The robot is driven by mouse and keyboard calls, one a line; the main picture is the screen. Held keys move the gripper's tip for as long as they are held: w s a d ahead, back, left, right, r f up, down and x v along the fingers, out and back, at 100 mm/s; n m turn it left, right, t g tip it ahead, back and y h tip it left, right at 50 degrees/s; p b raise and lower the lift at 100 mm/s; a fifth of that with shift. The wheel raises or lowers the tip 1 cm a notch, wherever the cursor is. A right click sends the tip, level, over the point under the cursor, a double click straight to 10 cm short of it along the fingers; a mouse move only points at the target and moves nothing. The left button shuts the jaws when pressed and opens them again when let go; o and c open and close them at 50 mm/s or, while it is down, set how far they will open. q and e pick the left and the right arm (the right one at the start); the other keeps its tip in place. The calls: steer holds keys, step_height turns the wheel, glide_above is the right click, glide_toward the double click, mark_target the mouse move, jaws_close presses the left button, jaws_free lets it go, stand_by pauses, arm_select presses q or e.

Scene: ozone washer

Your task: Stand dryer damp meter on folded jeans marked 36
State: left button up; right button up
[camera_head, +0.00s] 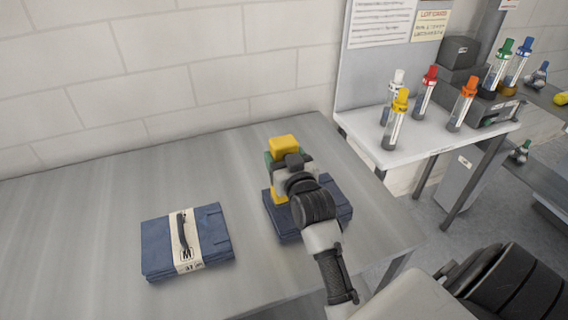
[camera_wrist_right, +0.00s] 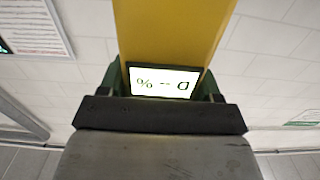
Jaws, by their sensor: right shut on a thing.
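The yellow damp meter (camera_head: 284,142) is upright in my right gripper (camera_head: 284,165), which is shut on its middle. In the right wrist view the yellow meter (camera_wrist_right: 170,30) fills the top centre, and its lit display reads upside down, with a % sign. Green pieces show on both sides of it. The meter's lower end overlaps the left part of the right-hand folded jeans (camera_head: 335,198); I cannot tell whether it touches them. My gripper and arm hide these jeans' label. My left gripper is not in view.
Another folded blue jeans bundle (camera_head: 155,248) with a cream band, which seems to read 31, lies to the left on the grey table (camera_head: 80,220). The table between and behind is clear. A side bench (camera_head: 375,145) at right holds several colour-capped bottles.

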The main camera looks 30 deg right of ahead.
step_height(320, 180, down, 3)
steer(key=shift+s+r, duration=0.1)
steer(key=shift+r, duration=0.1)
steer(key=o, duration=0.6)
steer(key=shift+f, duration=0.2)
steer(key=o, duration=0.5)
steer(key=shift+c, duration=0.2)
steer(key=shift+s+r, duration=0.1)
steer(key=shift+r, duration=0.1)
steer(key=b+v, duration=0.2)
steer(key=v, duration=1)
steer(key=shift+b, duration=0.3)
